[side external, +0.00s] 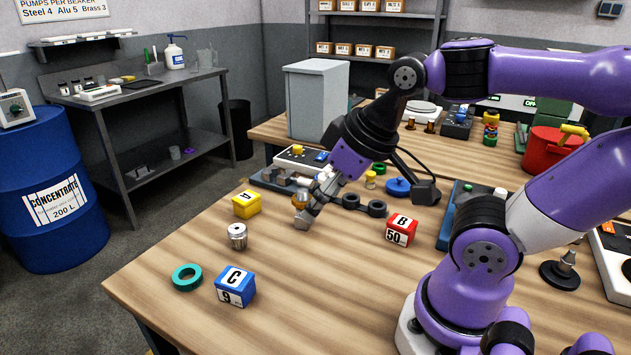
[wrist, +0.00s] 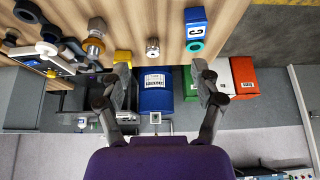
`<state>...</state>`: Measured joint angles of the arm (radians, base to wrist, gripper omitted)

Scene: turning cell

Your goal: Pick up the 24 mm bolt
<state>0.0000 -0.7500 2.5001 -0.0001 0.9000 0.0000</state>
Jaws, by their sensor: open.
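No size marking shows, so I cannot tell for certain which part is the 24 mm bolt. A brass hex-shaped part with a pale shank (wrist: 94,47) lies left of my fingers in the wrist view; its brass end shows beside my fingers in the side view (side external: 299,199). A silver cylindrical part (side external: 237,236) stands alone on the wooden table; in the wrist view it (wrist: 152,47) appears between and beyond my fingertips. My gripper (side external: 314,204) is low over the table, tilted, with fingers spread and nothing between them; both fingers show in the wrist view (wrist: 160,70).
A yellow A block (side external: 246,204), a blue C block (side external: 236,288), a teal ring (side external: 187,277) and a red B block (side external: 401,230) stand around the area. Dark round parts (side external: 377,208) lie right of my gripper. The front middle of the table is clear.

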